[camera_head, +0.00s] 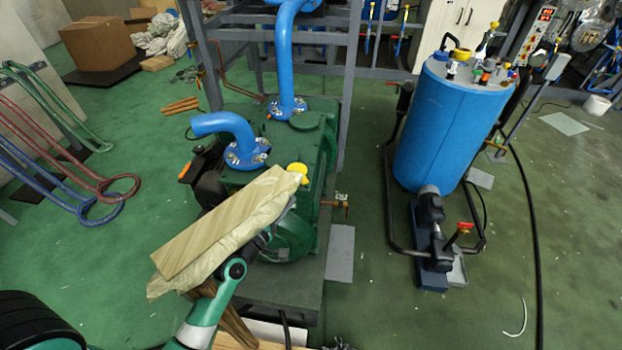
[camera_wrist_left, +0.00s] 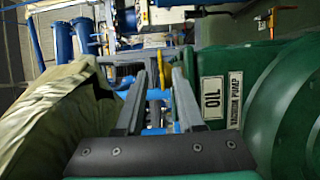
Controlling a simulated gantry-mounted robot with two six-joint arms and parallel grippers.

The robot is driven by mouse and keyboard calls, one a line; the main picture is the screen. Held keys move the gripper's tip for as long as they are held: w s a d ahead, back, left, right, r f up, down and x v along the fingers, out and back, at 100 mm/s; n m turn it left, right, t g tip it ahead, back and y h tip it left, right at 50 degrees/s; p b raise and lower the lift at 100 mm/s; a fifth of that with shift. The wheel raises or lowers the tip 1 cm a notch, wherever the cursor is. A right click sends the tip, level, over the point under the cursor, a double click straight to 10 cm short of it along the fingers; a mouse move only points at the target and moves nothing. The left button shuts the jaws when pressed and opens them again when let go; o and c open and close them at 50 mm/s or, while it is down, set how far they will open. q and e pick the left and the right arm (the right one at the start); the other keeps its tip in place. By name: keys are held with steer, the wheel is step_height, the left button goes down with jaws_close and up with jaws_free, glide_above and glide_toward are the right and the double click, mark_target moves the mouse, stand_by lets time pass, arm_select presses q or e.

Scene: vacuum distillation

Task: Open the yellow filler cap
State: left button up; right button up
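The yellow filler cap (camera_head: 298,169) sits on top of the green vacuum pump (camera_head: 313,147), near the right end of a wooden board. In the left wrist view, a thin yellow shape (camera_wrist_left: 161,82), probably the cap seen edge-on, lies ahead between the fingers of my left gripper (camera_wrist_left: 158,76). The fingers are apart, with no visible grip on anything. In the head view, my left arm reaches up from the bottom beside the pump, and the board hides most of its gripper. My right gripper is not in view.
The wooden board (camera_head: 215,230) with crumpled covering lies across the pump's near side. Blue pipes (camera_head: 286,60) rise from the pump. A blue tank (camera_head: 450,125) stands to the right. Green floor (camera_head: 370,250) is open between them.

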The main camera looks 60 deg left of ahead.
mark_target(299, 173)
arm_select(q)
steer(key=b+x, duration=0.2)
steer(key=x, duration=0.9)
steer(key=shift+w+a+b, duration=0.1)
steer(key=shift+w+b, duration=0.05)
steer(key=shift+b, duration=0.2)
jaws_close()
stand_by(0.7)
